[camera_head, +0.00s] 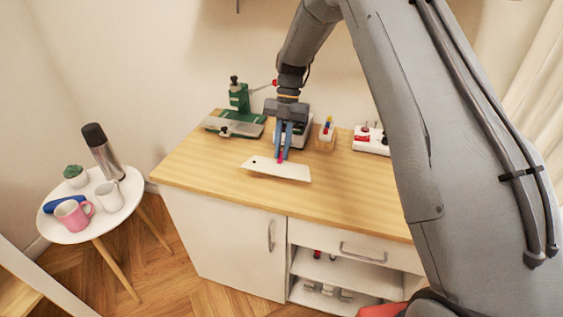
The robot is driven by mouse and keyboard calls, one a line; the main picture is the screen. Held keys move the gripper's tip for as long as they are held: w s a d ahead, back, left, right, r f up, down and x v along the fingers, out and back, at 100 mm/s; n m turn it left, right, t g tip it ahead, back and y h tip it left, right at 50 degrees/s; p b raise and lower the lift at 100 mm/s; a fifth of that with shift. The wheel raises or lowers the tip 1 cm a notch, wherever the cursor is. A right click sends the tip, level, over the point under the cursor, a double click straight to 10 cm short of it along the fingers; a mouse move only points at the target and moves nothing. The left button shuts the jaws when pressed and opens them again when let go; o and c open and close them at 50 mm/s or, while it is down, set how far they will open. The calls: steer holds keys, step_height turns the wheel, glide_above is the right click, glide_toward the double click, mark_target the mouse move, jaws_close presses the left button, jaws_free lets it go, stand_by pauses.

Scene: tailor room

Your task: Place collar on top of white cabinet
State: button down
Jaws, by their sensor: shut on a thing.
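The collar (292,172), a flat white piece with a small dark spot near its left end, is over the front middle of the wooden top. My gripper (281,156) points down from above and is shut on the collar near its back edge. The white cabinet (225,233) has a light wooden top (205,165). I cannot tell whether the collar touches the wood or is just above it.
A green press (240,105) stands behind left, a wooden pen holder (325,138) and a white tray (371,141) behind right. A round side table (110,222) with mugs and a flask is left. The wooden top's front left is clear. My arm hides the right side.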

mark_target(282, 161)
steer(key=shift+f+p, duration=0.6)
steer(key=shift+f, duration=1.8)
steer(key=c, duration=1.8)
jaws_free()
steer(key=shift+f, duration=0.1)
steer(key=shift+c, duration=0.2)
steer(key=shift+o, duration=0.2)
